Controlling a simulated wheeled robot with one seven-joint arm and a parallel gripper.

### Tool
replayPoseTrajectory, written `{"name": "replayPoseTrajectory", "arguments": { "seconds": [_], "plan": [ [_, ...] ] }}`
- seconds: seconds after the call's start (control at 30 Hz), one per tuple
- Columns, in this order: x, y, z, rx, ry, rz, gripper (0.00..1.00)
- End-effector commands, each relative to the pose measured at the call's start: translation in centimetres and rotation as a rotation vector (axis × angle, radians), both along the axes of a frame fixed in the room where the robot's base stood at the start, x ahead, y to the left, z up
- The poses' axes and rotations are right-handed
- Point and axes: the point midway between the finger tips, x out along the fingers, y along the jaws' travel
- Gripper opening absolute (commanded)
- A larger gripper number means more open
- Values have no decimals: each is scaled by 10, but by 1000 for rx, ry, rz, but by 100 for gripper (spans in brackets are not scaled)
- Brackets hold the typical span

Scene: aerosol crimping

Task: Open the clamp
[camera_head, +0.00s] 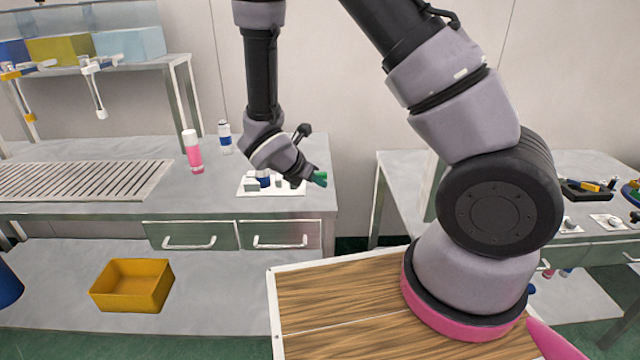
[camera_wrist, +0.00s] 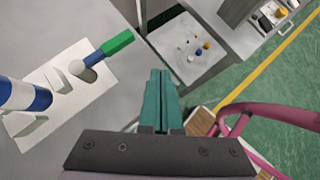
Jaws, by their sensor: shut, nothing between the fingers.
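The clamp (camera_head: 250,187) is a white plate with grey blocks on the bench top; part of it is hidden behind my wrist in the head view. In the wrist view the clamp's plate (camera_wrist: 98,88) is at the left, with a blue rod and a green handle (camera_wrist: 118,42) pointing up and right. A blue-and-white striped cylinder (camera_wrist: 25,95) stands at the plate's left side. My gripper (camera_head: 320,178) has green fingers, shut and empty, at the right of the clamp. In the wrist view my gripper (camera_wrist: 160,78) is to the right of the handle and apart from it in the picture.
A pink-and-white can (camera_head: 193,155) and a blue-and-white can (camera_head: 225,140) stand on the bench left of the clamp. A slatted grey area (camera_head: 85,180) lies farther left. A yellow bin (camera_head: 132,287) is on the shelf below. Another table (camera_head: 400,175) stands at the right.

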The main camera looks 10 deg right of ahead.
Motion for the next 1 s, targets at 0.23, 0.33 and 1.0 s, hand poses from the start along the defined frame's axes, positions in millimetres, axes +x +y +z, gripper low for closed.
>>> {"name": "replayPoseTrajectory", "arguments": {
  "seconds": [0.23, 0.33, 1.0],
  "plan": [
    [-30, 6, 32, 2, -1, 2, 0],
    [-37, 7, 39, 1, -2, -1, 0],
    [-41, -14, 76, 129, -79, -226, 0]
  ]
}}
